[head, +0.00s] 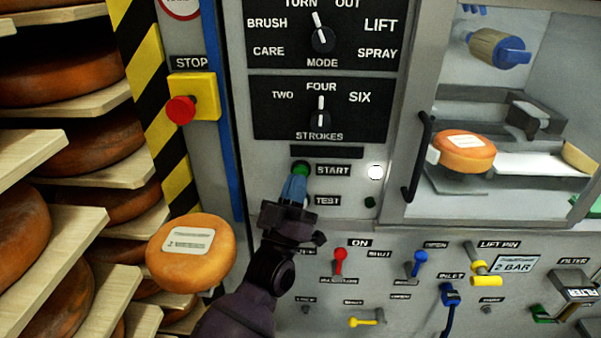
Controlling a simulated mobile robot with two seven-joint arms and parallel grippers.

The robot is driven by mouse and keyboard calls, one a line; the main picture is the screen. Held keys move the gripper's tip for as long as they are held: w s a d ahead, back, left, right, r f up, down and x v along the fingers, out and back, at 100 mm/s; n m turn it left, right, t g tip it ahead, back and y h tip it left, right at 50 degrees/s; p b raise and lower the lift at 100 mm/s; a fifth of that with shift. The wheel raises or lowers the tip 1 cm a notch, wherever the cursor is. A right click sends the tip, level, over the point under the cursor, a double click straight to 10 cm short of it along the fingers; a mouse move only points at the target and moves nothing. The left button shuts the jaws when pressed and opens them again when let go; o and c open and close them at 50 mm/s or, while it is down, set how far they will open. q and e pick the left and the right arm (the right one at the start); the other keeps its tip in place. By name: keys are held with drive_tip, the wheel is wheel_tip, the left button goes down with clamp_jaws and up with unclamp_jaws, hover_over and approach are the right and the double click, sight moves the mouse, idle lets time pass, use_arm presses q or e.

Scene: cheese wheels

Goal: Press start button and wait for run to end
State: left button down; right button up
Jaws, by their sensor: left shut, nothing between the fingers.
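The green start button (301,169) is on the grey machine panel, left of its START label. My left gripper (294,188) is shut and empty, with its blue fingertips at or just below the button. I cannot tell whether the tips touch it. A white round lamp (375,172) shows bright to the right of the START label. The TEST label (327,201) is just below, and its button is hidden behind my gripper. My right gripper is not in view.
A red stop button (181,109) on a yellow box is at upper left. MODE (322,40) and STROKES (321,119) knobs are above. A cheese wheel (465,152) sits inside the windowed chamber. Valve levers (340,262) are below; shelves of cheese are at left.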

use_arm(q)
drive_tip(key=shift+w, duration=0.1)
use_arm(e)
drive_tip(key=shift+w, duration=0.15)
use_arm(q)
drive_tip(key=shift+w, duration=0.3)
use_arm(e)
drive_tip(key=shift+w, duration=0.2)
use_arm(q)
drive_tip(key=shift+w, duration=0.1)
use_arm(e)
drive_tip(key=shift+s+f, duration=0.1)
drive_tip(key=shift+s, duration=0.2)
